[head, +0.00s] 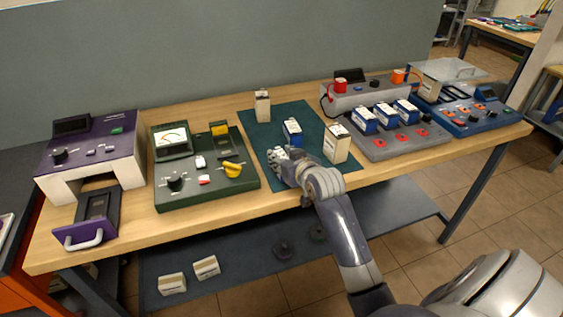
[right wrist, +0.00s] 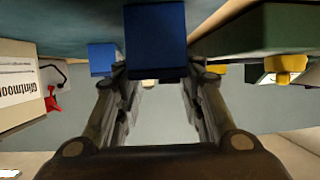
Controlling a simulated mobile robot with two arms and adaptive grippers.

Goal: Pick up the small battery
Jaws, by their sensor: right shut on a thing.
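My right gripper (head: 279,158) is low over the front of the dark green mat (head: 262,150). In the right wrist view my right gripper (right wrist: 158,85) has its fingers on either side of a blue block, which I take for the small battery (right wrist: 155,38). It is shut on this block; in the head view the hand hides it. A blue and white battery (head: 292,132) stands on the mat just beyond the hand. Cream batteries stand at the mat's back (head: 262,106) and right (head: 337,145). My left gripper is not in view.
A green tester with a dial (head: 172,137) and yellow knob stands left of the mat, a purple device (head: 95,150) farther left. A grey charger (head: 395,145) holding several blue batteries stands to the right. Two cream boxes (head: 206,267) lie on the lower shelf.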

